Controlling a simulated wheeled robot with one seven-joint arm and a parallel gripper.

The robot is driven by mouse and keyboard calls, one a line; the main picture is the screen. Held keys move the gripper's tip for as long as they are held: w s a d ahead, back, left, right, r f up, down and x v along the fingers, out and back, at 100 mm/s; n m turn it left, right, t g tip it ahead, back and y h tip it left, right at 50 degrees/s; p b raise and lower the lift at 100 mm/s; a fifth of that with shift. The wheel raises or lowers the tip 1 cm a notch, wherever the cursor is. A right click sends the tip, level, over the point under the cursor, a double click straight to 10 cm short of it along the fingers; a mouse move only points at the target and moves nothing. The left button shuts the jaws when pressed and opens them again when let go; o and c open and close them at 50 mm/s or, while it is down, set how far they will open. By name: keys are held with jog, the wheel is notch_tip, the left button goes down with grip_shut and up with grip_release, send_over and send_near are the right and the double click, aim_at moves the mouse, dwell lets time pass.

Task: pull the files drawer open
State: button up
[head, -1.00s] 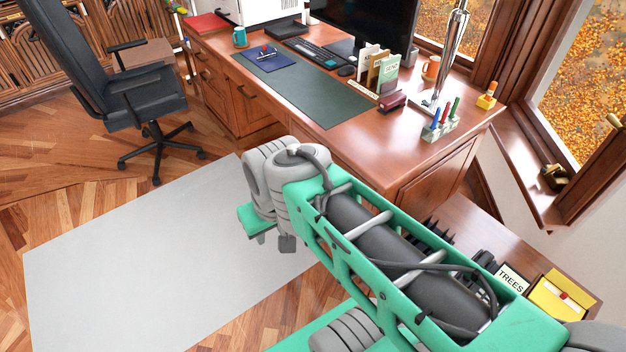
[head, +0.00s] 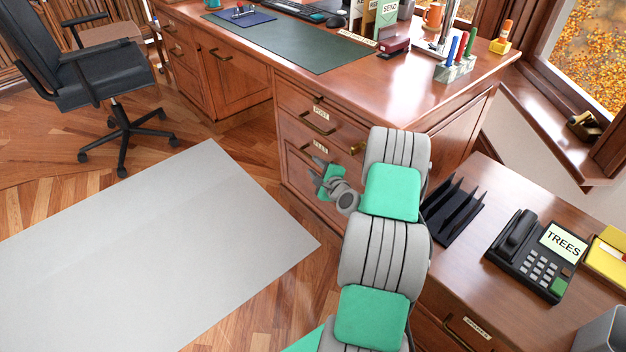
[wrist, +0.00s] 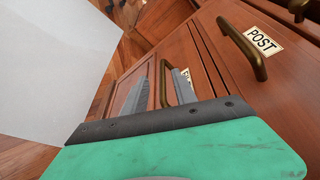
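The files drawer (head: 296,168) is the lower drawer in the desk's near pedestal, below the drawer labelled POST. Its front looks closed. Its label (head: 320,145) is small in the head view and mostly hidden behind a finger in the wrist view. My gripper (head: 316,169) is at this drawer front. In the wrist view its two grey fingers (wrist: 160,80) are apart, and the brass files handle (wrist: 163,84) shows in the gap between them. I cannot tell whether either finger touches it.
The POST handle (wrist: 243,48) is close on the right in the wrist view. A side cabinet (head: 470,275) with a phone (head: 530,255) and a black file rack (head: 455,208) stands right of my arm. A pale rug (head: 150,250) and open floor lie left. An office chair (head: 100,75) is farther back.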

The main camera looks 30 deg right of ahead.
jog(key=shift+m+h, duration=0.4)
jog(key=shift+m, duration=0.3)
jog(key=w+d+f, duration=0.1)
jog(key=w, duration=0.1)
jog(key=w+d+f+b, duration=0.1)
jog(key=w+d+f, duration=0.1)
jog(key=w, duration=0.1)
jog(key=shift+w+b, duration=0.35)
jog(key=shift+w+d, duration=0.1)
jog(key=shift+w, duration=0.4)
jog(key=shift+c, duration=0.4)
grip_shut()
